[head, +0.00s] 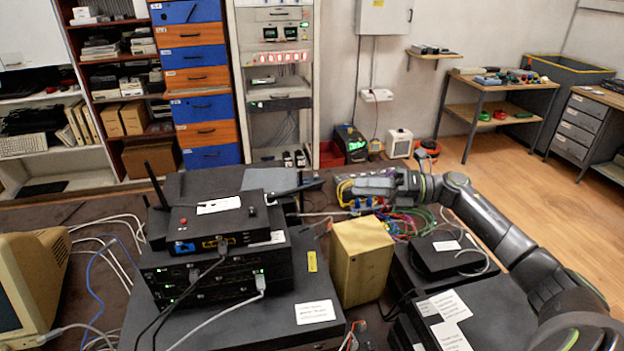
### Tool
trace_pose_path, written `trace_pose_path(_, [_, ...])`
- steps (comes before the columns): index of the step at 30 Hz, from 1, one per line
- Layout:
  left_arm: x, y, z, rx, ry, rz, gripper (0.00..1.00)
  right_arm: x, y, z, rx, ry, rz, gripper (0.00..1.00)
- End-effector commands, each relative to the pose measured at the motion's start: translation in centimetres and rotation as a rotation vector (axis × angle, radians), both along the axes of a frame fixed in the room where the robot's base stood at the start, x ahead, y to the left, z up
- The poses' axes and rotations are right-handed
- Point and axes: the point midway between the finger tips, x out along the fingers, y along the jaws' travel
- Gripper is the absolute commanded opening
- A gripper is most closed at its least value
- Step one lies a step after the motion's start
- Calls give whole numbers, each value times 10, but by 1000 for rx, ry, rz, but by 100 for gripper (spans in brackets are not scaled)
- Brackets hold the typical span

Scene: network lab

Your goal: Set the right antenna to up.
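A black router (218,222) with a white label and a red button sits on top of a stack of network boxes left of centre. Its left antenna (155,184) is a thin black rod that stands up, tilted a little left. At the router's right back corner, a dark flat piece (299,188) reaches out to the right, nearly level; it seems to be the right antenna. My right gripper (345,188) comes in from the right and points left, a short way right of that piece. Its fingers blend with the cables behind, so their opening is unclear. My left gripper is not in view.
A yellow box (361,260) stands right of the stack, below my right gripper. A black box (445,252) sits on a larger one at right. A beige monitor (32,285) stands at far left.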

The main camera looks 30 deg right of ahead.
Motion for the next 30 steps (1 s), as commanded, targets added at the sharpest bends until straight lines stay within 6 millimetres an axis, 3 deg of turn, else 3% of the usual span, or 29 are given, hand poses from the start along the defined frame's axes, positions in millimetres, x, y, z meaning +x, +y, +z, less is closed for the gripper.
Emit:
trace_pose_path(15, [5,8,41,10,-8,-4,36,49,79,4,3,-1,0,32])
trace_pose_path(21, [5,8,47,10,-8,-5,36,58,94,2,0,0,-1,32])
trace_pose_path(30, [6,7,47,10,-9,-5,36,60,97,0,-1,0,-1,32])
